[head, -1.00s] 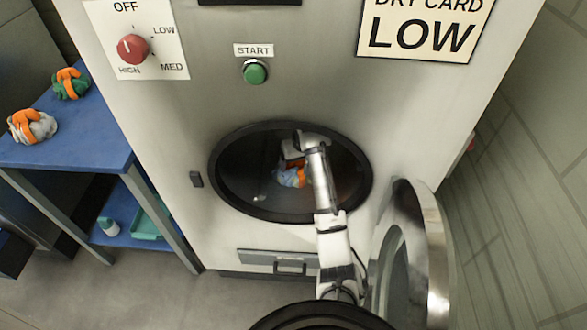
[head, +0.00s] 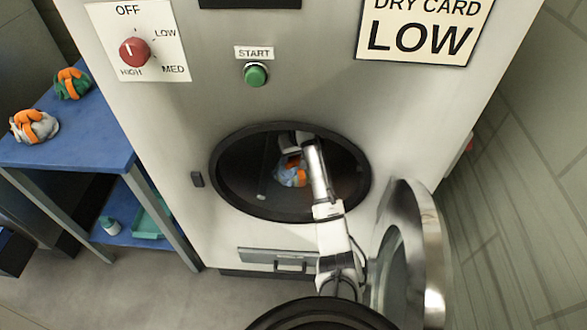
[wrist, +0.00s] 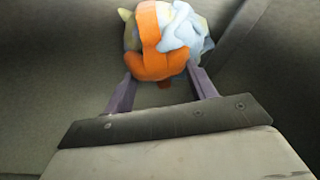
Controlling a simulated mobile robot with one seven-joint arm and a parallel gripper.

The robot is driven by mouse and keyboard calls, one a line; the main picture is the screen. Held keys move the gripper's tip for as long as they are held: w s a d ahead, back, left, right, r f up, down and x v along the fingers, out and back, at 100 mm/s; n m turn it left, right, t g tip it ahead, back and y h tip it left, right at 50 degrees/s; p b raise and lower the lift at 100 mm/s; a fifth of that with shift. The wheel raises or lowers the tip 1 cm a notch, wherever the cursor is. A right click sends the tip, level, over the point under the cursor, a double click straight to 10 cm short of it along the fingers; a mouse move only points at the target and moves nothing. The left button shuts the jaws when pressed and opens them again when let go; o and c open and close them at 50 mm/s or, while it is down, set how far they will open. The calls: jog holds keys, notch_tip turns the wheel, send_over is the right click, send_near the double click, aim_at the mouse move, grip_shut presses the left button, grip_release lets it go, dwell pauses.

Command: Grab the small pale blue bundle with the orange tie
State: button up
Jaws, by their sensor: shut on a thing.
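The small pale blue bundle (head: 291,174) with its orange tie is inside the dryer drum (head: 250,180), seen through the round opening. In the wrist view the pale blue bundle (wrist: 180,32) sits between the two fingers of my gripper (wrist: 163,78), with the orange tie facing me. My gripper is shut on the bundle. In the head view the fingers are mostly hidden behind my arm and the bundle. I cannot tell whether the bundle touches the drum wall.
The dryer's round door (head: 412,255) hangs open at the right, close to my arm. A blue table (head: 75,135) at the left holds a grey bundle (head: 34,126) and a green bundle (head: 71,83), both with orange ties. The dark opening rim (head: 218,185) surrounds my arm.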

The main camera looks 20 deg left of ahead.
jog(key=shift+f, duration=0.1)
jog(key=shift+c, duration=1.3)
